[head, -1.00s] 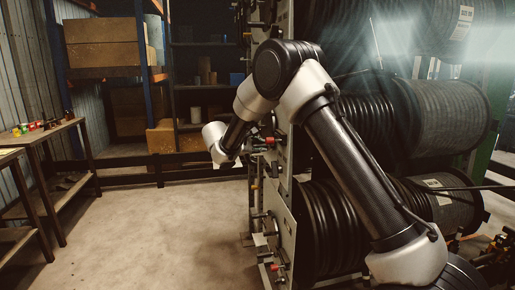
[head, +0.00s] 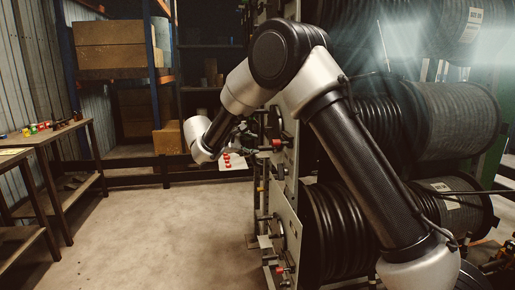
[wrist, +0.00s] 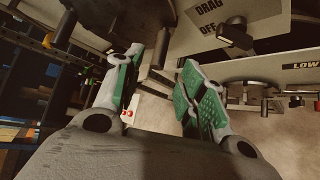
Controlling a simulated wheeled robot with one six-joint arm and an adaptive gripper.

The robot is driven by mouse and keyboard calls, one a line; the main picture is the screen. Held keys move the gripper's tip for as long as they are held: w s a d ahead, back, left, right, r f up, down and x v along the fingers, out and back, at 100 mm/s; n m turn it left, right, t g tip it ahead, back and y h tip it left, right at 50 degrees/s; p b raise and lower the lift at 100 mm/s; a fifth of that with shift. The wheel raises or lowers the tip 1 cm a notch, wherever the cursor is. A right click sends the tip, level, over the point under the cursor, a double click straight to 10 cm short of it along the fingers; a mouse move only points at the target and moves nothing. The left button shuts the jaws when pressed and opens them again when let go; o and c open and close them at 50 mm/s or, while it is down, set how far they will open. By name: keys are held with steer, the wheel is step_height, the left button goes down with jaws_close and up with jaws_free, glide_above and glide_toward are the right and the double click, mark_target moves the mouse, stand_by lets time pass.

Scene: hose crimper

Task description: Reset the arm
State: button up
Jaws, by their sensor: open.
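My arm (head: 355,150) rises from the lower right of the head view and bends over at a dark elbow. Its wrist (head: 199,141) hangs left of the hose machine's panel (head: 283,215). My gripper is small and partly hidden there. In the wrist view my gripper (wrist: 158,82) is open, its two green-padded fingers spread apart with nothing held between them. A panel marked "DRAG OFF" (wrist: 225,18) lies beyond the fingers, and a "LOW" label (wrist: 303,66) is at the right.
Black hose reels (head: 450,118) fill the right side. Red-tipped fittings (head: 278,144) stick out from the panel close to my wrist. A bench (head: 40,138) with small coloured items stands at the left, and shelving with boxes (head: 110,45) behind. The floor (head: 160,235) between is clear.

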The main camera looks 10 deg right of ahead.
steer(key=shift+v, duration=1.05)
steer(key=s+d+f+m+g+y, duration=0.1)
steer(key=s+d+f+g, duration=0.25)
steer(key=s, duration=0.35)
steer(key=s+d+f+m+g+y, duration=0.1)
steer(key=s+d+f+g, duration=0.2)
steer(key=s+d, duration=0.3)
steer(key=s+d+r+m+y, duration=0.2)
steer(key=s+d+r+m, duration=0.1)
steer(key=s, duration=0.8)
steer(key=s+d+r+m+t+y, duration=0.1)
steer(key=s+d+r+m+y, duration=0.2)
steer(key=s+d, duration=0.3)
steer(key=s+d+r+m+t+y, duration=0.1)
steer(key=s+d+r+m+y, duration=0.2)
steer(key=s, duration=1.2)
steer(key=shift+s+d+m, duration=0.3)
steer(key=shift+d+m, duration=0.65)
steer(key=shift+m, duration=0.05)
